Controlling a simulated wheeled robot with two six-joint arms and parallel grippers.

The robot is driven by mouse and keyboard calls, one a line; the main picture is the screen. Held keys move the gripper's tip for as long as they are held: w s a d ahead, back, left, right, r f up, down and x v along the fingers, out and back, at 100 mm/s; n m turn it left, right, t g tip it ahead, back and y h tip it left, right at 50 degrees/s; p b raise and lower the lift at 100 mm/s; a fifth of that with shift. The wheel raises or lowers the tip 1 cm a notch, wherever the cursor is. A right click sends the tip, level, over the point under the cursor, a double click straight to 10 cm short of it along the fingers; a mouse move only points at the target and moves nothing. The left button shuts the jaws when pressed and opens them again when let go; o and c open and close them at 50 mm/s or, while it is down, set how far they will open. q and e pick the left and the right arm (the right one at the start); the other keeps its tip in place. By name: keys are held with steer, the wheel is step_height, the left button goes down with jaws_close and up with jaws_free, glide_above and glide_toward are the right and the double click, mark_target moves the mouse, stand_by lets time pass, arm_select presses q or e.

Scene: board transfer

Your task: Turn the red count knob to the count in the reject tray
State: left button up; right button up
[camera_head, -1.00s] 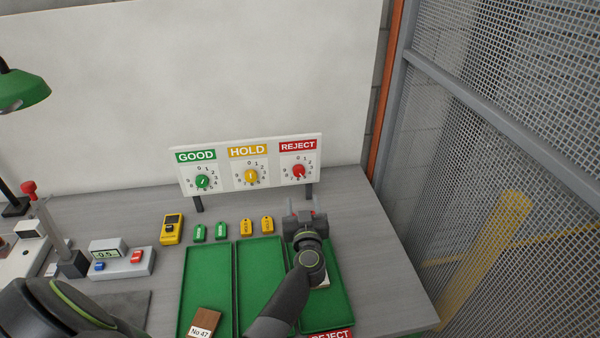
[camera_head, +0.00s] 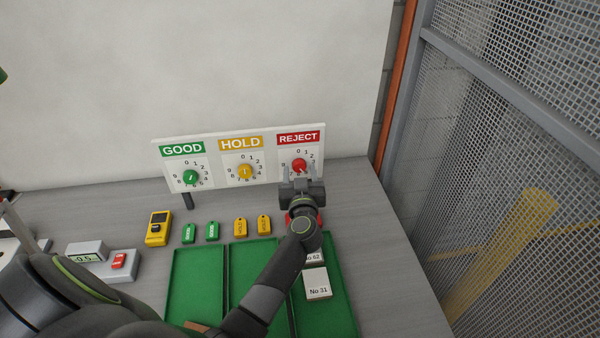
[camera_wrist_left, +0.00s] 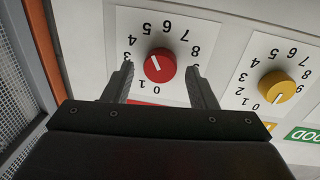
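The red count knob (camera_head: 299,166) sits under the REJECT label (camera_head: 298,138) on the white panel. The wrist view shows the knob (camera_wrist_left: 160,65) upside down, its white pointer up and slightly left, roughly toward the 5. My left gripper (camera_head: 301,181) is open at the panel. Its fingers (camera_wrist_left: 160,77) stand apart on either side of the knob's lower part in the wrist view; I cannot tell whether they touch it. The reject tray (camera_head: 343,318) is the rightmost green tray. Boards No 62 (camera_head: 314,257) and No 31 (camera_head: 318,283) lie in it; my arm hides part of it.
Yellow (camera_head: 245,172) and green (camera_head: 190,177) knobs sit left of the red one. Several green and yellow tags, a yellow device (camera_head: 158,228) and a scale (camera_head: 108,262) stand on the bench. A mesh fence (camera_head: 520,100) stands at right.

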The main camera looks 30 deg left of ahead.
arm_select(q)
steer(key=shift+f, duration=0.1)
steer(key=c, duration=0.9)
